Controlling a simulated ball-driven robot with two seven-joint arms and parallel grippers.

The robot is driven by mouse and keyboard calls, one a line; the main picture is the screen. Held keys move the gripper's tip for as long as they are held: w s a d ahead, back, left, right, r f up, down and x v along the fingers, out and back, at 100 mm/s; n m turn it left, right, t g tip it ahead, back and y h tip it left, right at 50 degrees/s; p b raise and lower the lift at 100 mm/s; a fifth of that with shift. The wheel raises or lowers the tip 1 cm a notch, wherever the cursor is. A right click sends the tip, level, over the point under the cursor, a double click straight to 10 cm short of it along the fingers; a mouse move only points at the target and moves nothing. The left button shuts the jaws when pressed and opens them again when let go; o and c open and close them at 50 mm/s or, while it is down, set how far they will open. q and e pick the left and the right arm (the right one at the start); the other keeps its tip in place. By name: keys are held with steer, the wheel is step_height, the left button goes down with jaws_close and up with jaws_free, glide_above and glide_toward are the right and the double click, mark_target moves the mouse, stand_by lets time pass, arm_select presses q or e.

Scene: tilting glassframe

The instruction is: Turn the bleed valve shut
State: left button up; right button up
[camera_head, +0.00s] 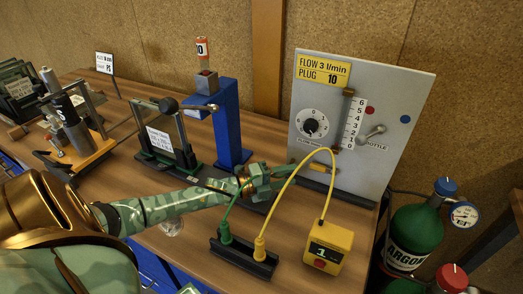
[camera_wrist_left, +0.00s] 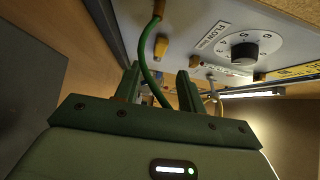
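The grey panel (camera_head: 395,85) carries a black flow dial (camera_head: 310,125), a throttle lever (camera_head: 372,133) and a small yellow fitting (camera_head: 319,167) low on its face. I cannot tell for sure which part is the bleed valve. In the left wrist view the dial (camera_wrist_left: 243,52) and a yellow fitting (camera_wrist_left: 161,46) show beyond the fingers. My left gripper (camera_head: 290,176) reaches in from the left, in front of the panel's lower left. Its fingers (camera_wrist_left: 158,74) stand apart. A green cable (camera_wrist_left: 146,55) passes by or between them; its exact depth is unclear. My right gripper is not in view.
A black socket bar (camera_head: 245,258) and a yellow meter box (camera_head: 328,246) stand on the table, joined by a yellow cable (camera_head: 294,180). A blue stand (camera_head: 228,122) is behind my left arm. A green argon bottle (camera_head: 413,235) stands at the right.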

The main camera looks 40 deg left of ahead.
arm_select(q)
steer(key=v, duration=0.8)
steer(key=shift+s+a+p, duration=0.25)
steer(key=shift+s+p, duration=0.1)
steer(key=shift+p, duration=0.05)
